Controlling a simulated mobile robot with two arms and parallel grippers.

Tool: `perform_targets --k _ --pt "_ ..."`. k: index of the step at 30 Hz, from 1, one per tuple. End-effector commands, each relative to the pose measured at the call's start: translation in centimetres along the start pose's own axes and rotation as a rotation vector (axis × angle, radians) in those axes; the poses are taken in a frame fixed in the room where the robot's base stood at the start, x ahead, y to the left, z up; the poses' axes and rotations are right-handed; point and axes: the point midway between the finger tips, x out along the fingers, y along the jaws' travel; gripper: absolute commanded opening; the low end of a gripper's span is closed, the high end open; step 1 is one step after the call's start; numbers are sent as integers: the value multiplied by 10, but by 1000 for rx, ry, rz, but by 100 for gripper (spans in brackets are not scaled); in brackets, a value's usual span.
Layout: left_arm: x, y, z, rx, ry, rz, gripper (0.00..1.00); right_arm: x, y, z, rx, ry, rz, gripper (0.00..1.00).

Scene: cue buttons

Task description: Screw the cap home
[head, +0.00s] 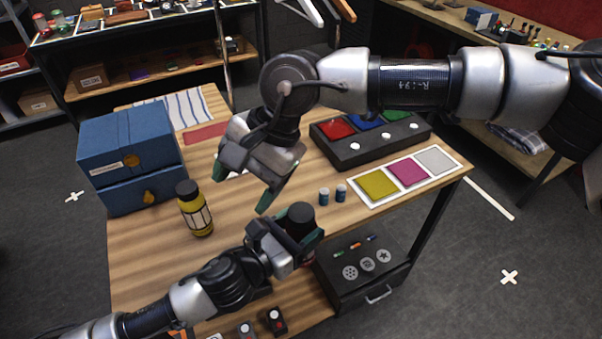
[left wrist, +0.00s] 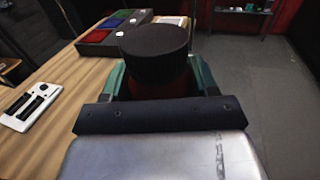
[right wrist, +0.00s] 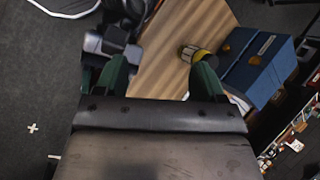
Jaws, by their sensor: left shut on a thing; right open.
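A black ribbed round cap (head: 300,220) shows at my left gripper (head: 305,230), by the table's front right part. In the left wrist view, the cap (left wrist: 153,50) stands upright above a red body (left wrist: 165,88) between the green fingers. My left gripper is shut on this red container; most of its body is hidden. I cannot tell whether the cap sits fully down. My right gripper (head: 245,172) is open and empty, above and left of the cap. In the right wrist view its fingers (right wrist: 161,78) are apart with nothing between them.
A yellow bottle with a black lid (head: 196,212) and a blue box (head: 130,150) stand at the left. A button console (head: 372,143), a coloured-square panel (head: 408,176) and two small blue cylinders (head: 332,195) lie at the right. A dark drawer unit (head: 365,270) is below.

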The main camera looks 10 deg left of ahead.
Motion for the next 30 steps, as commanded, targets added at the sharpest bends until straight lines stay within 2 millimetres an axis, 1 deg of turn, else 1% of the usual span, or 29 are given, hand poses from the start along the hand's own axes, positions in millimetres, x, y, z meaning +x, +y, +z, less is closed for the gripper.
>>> perform_targets --k 1,3,6,9,13,23,26,30 --pt "0 0 1 0 -2 0 0 -3 11 -11 -113 71 73 70" --pt "0 0 1 0 -2 0 0 -8 26 -27 -258 150 180 70" --pt "0 0 1 0 -2 0 0 -17 42 -44 -407 225 309 70" --pt "0 0 1 0 -2 0 0 -25 51 -53 -493 264 392 70" --pt "0 0 1 0 -2 0 0 -28 55 -58 -536 281 437 70" --pt "0 0 1 0 -2 -1 0 -27 56 -59 -537 279 437 70" --pt "0 0 1 0 -2 0 0 -21 58 -61 -536 278 437 70" --pt "0 0 1 1 -2 0 0 -4 64 -68 -537 277 437 70"
